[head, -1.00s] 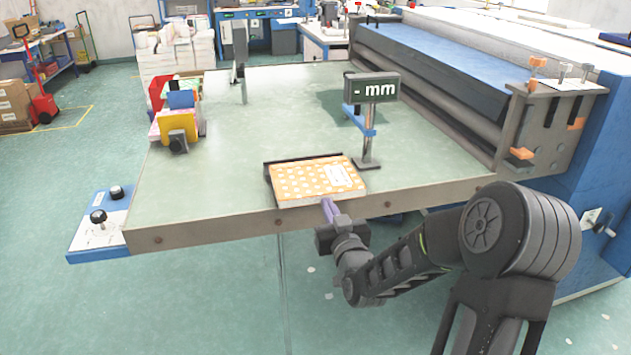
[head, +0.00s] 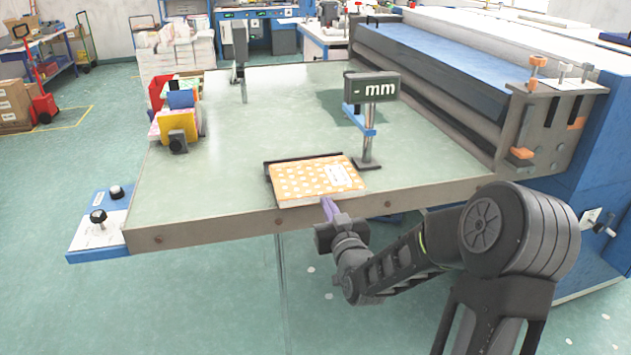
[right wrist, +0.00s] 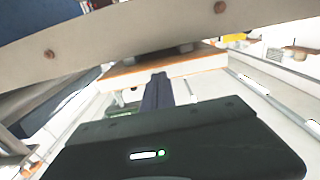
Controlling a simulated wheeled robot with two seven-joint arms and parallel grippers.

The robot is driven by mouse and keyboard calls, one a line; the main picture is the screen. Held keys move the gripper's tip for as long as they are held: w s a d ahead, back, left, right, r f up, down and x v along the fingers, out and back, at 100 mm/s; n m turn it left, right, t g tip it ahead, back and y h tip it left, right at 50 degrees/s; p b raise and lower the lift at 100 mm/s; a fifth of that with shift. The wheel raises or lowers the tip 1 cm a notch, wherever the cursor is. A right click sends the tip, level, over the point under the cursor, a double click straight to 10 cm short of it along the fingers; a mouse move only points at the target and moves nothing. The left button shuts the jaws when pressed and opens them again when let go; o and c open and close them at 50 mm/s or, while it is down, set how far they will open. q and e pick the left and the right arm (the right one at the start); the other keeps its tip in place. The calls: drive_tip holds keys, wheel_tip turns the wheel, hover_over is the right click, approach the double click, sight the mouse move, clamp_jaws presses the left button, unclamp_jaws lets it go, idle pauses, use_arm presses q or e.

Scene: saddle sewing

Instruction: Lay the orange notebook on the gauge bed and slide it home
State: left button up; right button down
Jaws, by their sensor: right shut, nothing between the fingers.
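The orange notebook (head: 315,179) with white dots and a white label lies flat on the gauge bed, whose dark raised edge (head: 283,161) shows along its back and left sides. The bed sits at the table's front edge, beside the post of the mm display (head: 372,88). My right gripper (head: 328,207) is shut and empty, its purple-grey fingers at the notebook's front edge; I cannot tell whether they touch it. In the right wrist view the shut fingers (right wrist: 157,92) point at the notebook's edge (right wrist: 165,68). My left gripper is not in view.
The green table top (head: 240,130) is clear around the bed. A blue-topped machine (head: 440,65) with rollers runs along the right side.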

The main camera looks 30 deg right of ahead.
sight(322, 194)
drive_tip(key=shift+b+x, duration=1.2)
drive_tip(key=shift+x, duration=1.65)
drive_tip(key=shift+s+a+f+b, duration=0.1)
drive_tip(key=shift+s+a+b, duration=0.2)
drive_tip(key=shift+s, duration=0.35)
drive_tip(key=b+v, duration=0.1)
drive_tip(key=v, duration=0.3)
drive_tip(key=shift+s, duration=0.3)
